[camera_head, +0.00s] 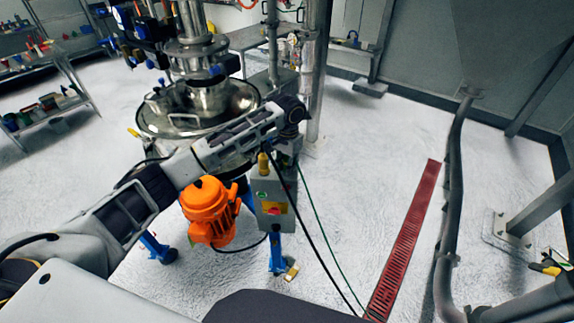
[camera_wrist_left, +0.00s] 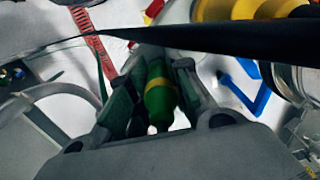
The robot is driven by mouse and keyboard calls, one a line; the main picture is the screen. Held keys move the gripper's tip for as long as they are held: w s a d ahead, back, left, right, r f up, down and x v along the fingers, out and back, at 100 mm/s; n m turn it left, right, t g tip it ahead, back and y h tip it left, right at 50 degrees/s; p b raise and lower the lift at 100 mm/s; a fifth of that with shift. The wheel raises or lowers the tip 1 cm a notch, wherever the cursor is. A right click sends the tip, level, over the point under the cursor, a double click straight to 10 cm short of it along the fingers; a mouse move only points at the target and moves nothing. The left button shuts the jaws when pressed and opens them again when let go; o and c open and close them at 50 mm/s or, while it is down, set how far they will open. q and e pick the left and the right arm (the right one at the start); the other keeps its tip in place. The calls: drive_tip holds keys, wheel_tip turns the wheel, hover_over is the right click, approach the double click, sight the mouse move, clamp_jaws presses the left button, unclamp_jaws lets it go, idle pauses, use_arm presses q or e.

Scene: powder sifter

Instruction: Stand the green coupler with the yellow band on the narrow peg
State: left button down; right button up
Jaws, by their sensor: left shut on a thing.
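The green coupler (camera_wrist_left: 159,100) with its yellow band shows in the left wrist view, between the fingers of my left gripper (camera_wrist_left: 158,72). The gripper is shut on it. In the head view my left arm reaches from the lower left towards the steel vessel, and its far end stands over the grey box beside it. The gripper's fingers and the coupler cannot be made out clearly there. I cannot pick out the narrow peg in either view. My right gripper does not show.
The steel sifter vessel (camera_head: 207,97) stands behind my left arm. An orange motor (camera_head: 209,209) and a grey control box (camera_head: 271,205) lie below the arm. Cables hang nearby, and a black cable (camera_wrist_left: 200,38) crosses the wrist view.

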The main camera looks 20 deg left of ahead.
use_arm(q)
drive_tip(key=c, duration=1.2)
unclamp_jaws()
drive_tip(key=shift+f, duration=0.1)
drive_tip(key=shift+c, duration=0.2)
drive_tip(key=shift+d+r, duration=0.15)
drive_tip(key=shift+r, duration=5.85)
